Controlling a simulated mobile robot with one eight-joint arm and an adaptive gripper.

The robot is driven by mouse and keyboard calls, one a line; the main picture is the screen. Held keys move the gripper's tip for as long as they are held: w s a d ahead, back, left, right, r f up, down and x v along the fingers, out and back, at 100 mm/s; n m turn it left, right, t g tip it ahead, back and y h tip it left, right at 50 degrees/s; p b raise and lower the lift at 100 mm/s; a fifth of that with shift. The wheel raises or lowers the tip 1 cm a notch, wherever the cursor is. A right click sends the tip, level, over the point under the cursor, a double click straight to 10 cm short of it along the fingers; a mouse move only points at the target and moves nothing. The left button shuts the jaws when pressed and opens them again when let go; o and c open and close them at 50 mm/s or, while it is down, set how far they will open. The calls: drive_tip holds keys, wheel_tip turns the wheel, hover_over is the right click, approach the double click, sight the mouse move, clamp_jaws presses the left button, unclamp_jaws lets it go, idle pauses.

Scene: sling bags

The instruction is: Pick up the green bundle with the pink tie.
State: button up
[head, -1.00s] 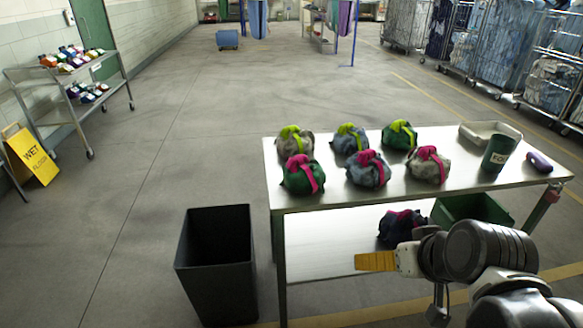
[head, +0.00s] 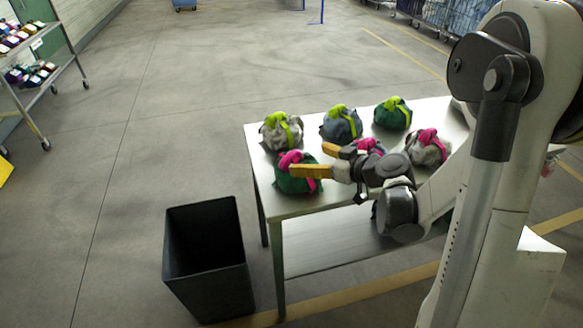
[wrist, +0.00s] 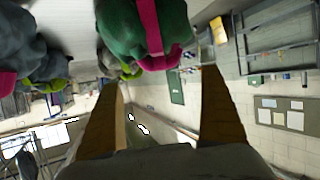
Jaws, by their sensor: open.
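The green bundle with the pink tie (head: 290,184) sits at the front left of the metal table (head: 285,205) in the head view. In the wrist view the green bundle (wrist: 122,32), with its pink band, is at the top centre, just past the fingertips. My gripper (head: 307,160) is open and empty, with its yellow fingers apart. It has come in from the right over the front of the table. In the head view one finger overlaps the bundle and hides part of it. I cannot tell whether it touches.
A grey bundle with a green tie (head: 279,137) is right behind. A blue bundle with a pink tie (head: 370,146) is partly hidden behind my gripper. Other bundles stand behind and to the right. A black bin (head: 215,285) stands on the floor left of the table.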

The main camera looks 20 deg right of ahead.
sight(295, 156)
drive_tip(key=b+x, duration=0.2)
drive_tip(key=x, duration=0.5)
drive_tip(key=shift+a+f+b, duration=0.1)
drive_tip(key=shift+a+b, duration=0.15)
drive_tip(key=shift+b, duration=0.15)
drive_tip(key=shift+w+a, duration=0.1)
drive_tip(key=shift+w, duration=0.4)
drive_tip(key=c, duration=1.5)
